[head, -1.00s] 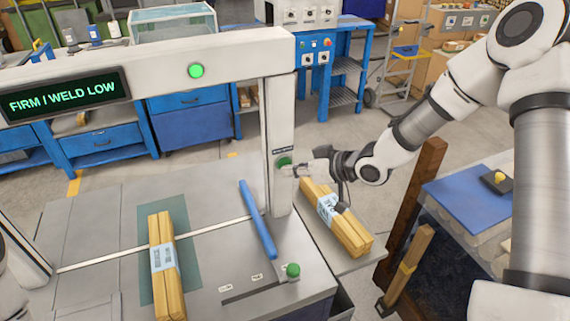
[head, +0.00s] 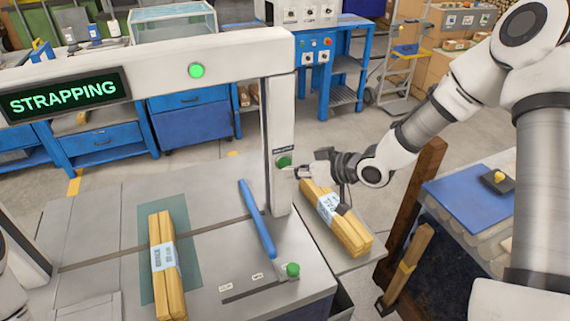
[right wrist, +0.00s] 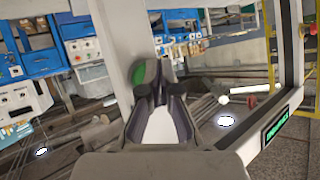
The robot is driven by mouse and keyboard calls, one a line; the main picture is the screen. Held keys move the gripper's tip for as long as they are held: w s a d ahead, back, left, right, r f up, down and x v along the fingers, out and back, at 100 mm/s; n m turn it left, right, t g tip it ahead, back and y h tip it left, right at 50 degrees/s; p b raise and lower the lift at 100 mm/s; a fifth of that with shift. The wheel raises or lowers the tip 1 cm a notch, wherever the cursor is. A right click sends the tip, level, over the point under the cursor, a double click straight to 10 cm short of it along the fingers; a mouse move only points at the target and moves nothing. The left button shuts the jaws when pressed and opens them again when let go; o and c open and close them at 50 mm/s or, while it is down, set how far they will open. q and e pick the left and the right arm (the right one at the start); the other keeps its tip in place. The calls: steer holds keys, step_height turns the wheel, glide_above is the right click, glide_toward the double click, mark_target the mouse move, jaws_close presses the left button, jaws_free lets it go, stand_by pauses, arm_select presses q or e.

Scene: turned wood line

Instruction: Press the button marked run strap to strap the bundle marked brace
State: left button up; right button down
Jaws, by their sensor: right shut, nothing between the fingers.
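The green run button (head: 283,163) sits on the right post of the white strapping machine (head: 278,110). My right gripper (head: 291,171) is shut and empty, with its fingertips at the button. In the right wrist view the shut fingers (right wrist: 160,92) partly cover the green button (right wrist: 147,74); whether they touch it I cannot tell. A bundle of wooden sticks (head: 164,222) with a pale label lies on the green mat under the arch. The display (head: 63,96) reads "STRAPPING". My left gripper is not in view.
A second labelled bundle (head: 335,215) lies on the side shelf right of the post. A blue lever (head: 258,220) and another green knob (head: 292,270) are on the machine's table. A wooden post (head: 412,200) stands below my right arm.

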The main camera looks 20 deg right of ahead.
steer(key=shift+s, duration=0.2)
steer(key=shift+s, duration=0.1)
steer(key=s, duration=0.4)
steer(key=shift+s+a, duration=0.15)
steer(key=shift+s, duration=0.25)
stand_by(0.6)
